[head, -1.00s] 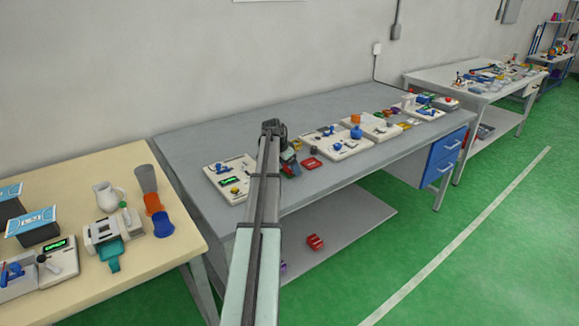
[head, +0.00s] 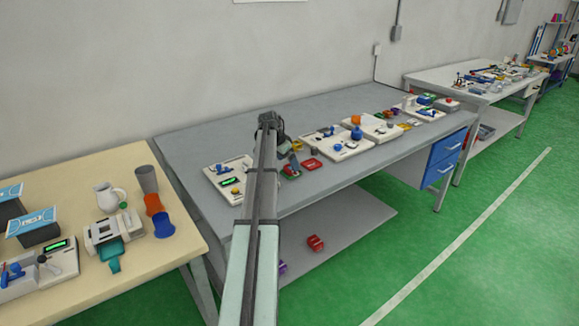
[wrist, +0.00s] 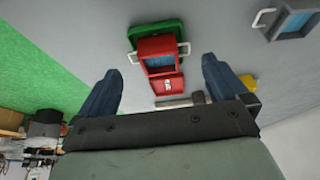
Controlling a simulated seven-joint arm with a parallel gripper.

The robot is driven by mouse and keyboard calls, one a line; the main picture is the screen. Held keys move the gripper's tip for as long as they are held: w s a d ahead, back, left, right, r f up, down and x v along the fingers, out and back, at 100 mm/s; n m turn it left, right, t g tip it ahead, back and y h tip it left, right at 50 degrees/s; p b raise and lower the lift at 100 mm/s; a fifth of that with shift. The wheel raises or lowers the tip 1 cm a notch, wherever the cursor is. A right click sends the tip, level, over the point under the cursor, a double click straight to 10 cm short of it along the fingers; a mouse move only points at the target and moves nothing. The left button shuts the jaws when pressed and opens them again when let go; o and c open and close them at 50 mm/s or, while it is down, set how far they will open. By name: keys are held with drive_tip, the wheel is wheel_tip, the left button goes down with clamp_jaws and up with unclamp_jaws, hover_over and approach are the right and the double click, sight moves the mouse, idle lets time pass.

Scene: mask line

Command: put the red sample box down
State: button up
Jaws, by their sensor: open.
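My gripper (wrist: 162,66) is open, with its two dark blue fingers spread apart in the wrist view. A red box (wrist: 161,46) with a bluish panel and a white-marked red face shows between and beyond the fingertips. Neither finger visibly touches it.
A flat red item (head: 312,164) lies right of my gripper on the grey bench (head: 210,135). White device boards (head: 345,150) stand further right, another (head: 222,185) to the left. A grey container with a pale handle (wrist: 292,22) shows in the wrist view. The back of the bench is clear.

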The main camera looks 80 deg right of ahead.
drive_tip(key=v, duration=0.8)
drive_tip(key=shift+r, duration=0.15)
drive_tip(key=shift+w, duration=0.1)
